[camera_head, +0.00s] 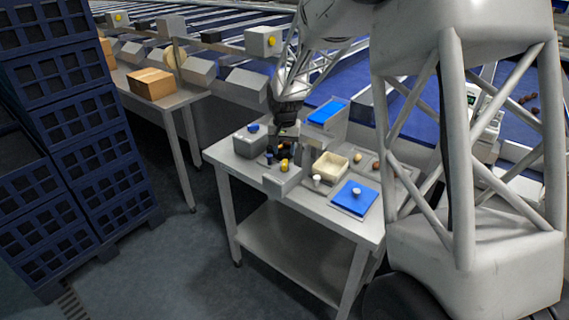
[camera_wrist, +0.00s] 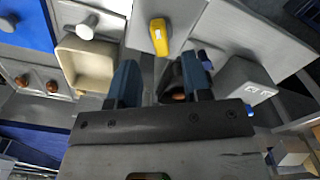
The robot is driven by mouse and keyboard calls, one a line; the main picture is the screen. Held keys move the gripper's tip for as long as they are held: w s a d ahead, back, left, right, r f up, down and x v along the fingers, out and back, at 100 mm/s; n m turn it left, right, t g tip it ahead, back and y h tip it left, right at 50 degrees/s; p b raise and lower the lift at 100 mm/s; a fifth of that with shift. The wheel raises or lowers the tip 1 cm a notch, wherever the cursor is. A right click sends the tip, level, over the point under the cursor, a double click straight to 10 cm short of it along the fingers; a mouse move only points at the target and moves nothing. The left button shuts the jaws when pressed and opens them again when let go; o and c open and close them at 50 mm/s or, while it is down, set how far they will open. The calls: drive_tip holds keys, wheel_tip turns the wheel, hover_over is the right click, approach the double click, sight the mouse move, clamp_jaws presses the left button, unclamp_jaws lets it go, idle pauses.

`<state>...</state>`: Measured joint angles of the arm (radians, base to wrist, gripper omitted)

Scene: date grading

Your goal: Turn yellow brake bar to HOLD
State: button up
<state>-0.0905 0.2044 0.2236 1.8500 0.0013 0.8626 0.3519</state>
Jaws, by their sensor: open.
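The yellow brake bar (camera_wrist: 159,37) stands on a light grey block in the wrist view, just beyond my fingertips. In the head view a small yellow piece, likely the same bar (camera_head: 284,166), sits at the block's top near the table's front left. My gripper (camera_wrist: 160,72) is open, with its two blue-grey fingers apart and the bar not between them. In the head view my gripper (camera_head: 284,146) is low over the table, just behind the yellow piece. A dark round part with a brownish centre (camera_wrist: 176,90) shows by the right finger. I cannot read a HOLD mark.
A cream tray (camera_head: 319,171), a blue plate with a white knob (camera_head: 347,206) and a small white knob (camera_head: 317,180) stand to the right. A grey box with a blue button (camera_head: 246,146) is at left. A blue-topped bin (camera_head: 326,112) stands behind. Small brown items lie beyond the tray.

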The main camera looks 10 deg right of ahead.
sight(284, 163)
drive_tip(key=shift+f, duration=3.05)
drive_tip(key=shift+c, duration=0.3)
clamp_jaws()
